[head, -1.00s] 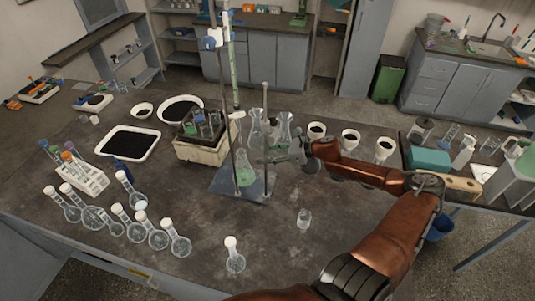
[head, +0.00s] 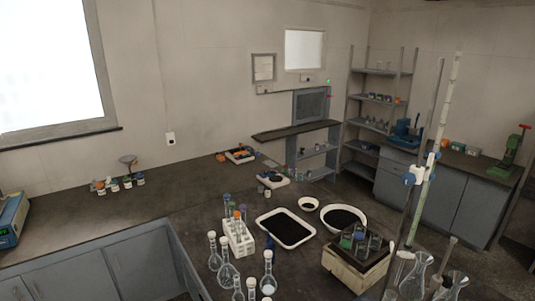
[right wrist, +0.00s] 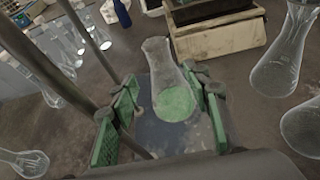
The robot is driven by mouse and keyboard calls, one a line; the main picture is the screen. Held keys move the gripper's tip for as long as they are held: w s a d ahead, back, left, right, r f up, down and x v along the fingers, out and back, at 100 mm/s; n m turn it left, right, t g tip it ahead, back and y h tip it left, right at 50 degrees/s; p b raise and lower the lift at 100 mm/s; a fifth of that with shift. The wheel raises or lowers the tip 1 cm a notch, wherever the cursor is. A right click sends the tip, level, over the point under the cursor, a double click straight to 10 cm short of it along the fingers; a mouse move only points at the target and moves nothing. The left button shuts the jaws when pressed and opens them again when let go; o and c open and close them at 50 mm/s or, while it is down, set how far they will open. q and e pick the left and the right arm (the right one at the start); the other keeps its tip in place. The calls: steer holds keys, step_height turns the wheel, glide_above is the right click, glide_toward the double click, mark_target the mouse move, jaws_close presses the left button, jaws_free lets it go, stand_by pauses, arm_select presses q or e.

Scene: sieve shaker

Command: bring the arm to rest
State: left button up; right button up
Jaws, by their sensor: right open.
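My right gripper (right wrist: 165,100) shows in the right wrist view with its two green-padded fingers apart. A conical flask (right wrist: 160,62) with green liquid stands upright just ahead of the fingers, partly between their tips in the picture. I cannot tell if a finger touches it. It stands over the stand's base plate (right wrist: 165,135), and grey rods rise on the left. In the head view, the right arm and the green flask are out of frame. My left gripper is in no view.
In the head view, several volumetric flasks (head: 227,275) and a white tube rack (head: 239,238) stand near the front. A white tray (head: 312,238) of black material and a cream box (head: 350,272) lie on the table. Clear conical flasks (right wrist: 285,60) stand close on the right.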

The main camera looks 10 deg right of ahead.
mark_target(387, 292)
steer(key=b+x, duration=0.1)
steer(key=x, duration=0.9)
steer(key=shift+w+a+f, duration=0.2)
steer(key=shift+w, duration=0.05)
steer(key=shift+d+r, duration=0.15)
steer(key=shift+r, duration=1.3)
steer(key=shift+s, duration=0.1)
